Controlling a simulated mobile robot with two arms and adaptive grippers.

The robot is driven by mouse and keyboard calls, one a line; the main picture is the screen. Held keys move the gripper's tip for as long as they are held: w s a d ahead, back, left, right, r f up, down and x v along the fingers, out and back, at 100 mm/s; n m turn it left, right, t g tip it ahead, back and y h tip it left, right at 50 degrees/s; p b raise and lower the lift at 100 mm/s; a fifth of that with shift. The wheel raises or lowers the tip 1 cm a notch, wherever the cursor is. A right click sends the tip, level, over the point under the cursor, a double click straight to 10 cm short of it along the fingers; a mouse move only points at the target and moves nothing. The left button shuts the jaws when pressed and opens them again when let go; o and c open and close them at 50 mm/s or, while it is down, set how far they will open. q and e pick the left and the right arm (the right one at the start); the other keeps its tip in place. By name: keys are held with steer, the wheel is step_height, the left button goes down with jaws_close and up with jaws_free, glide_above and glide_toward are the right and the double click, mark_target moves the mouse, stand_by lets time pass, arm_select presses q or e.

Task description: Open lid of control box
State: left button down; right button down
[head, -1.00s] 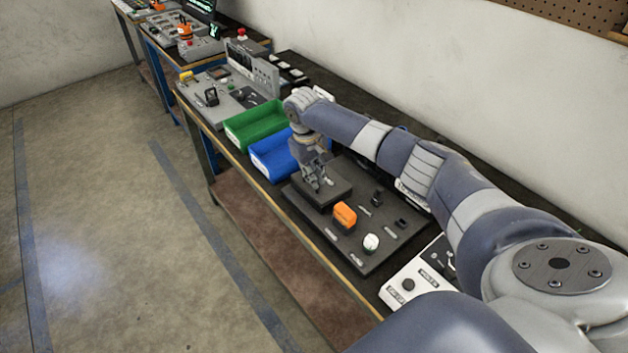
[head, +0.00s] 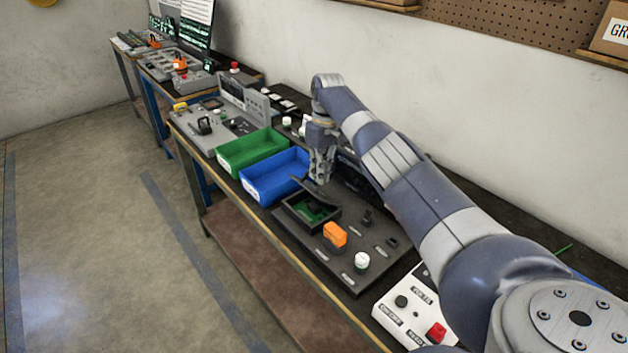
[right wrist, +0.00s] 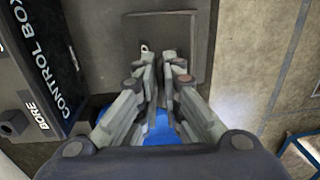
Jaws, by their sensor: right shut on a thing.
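The control box (head: 298,218) sits on the dark board on the bench and its top is uncovered. A green circuit board (head: 312,209) shows inside it. The dark lid (head: 311,190) is raised and tilted along the far side of the box. My right gripper (head: 320,181) is shut on the lid. In the right wrist view, the fingers of my right gripper (right wrist: 161,55) are close together against the dark lid plate (right wrist: 165,30); the exact grip point is partly hidden. My left gripper is not in view.
The blue bin (head: 262,186) stands close left of the box, with the green bin (head: 235,160) beyond it. An orange part (head: 335,235) and a white knob (head: 362,261) are on the board near the box. A white switch box (head: 392,311) is at the front right.

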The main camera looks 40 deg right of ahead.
steer(key=c, duration=1.9)
jaws_free()
steer(key=shift+s+d+f, duration=0.1)
steer(key=shift+d+f, duration=0.05)
steer(key=shift+d, duration=0.35)
steer(key=shift+s+d+f, duration=0.1)
steer(key=shift+d, duration=0.35)
steer(key=shift+o, duration=1.1)
steer(key=shift+d+f, duration=0.1)
steer(key=shift+f, duration=0.05)
steer(key=shift+w, duration=0.35)
step_height(320, 180, up, 12)
steer(key=shift+d, duration=0.35)
steer(key=shift+f, duration=0.1)
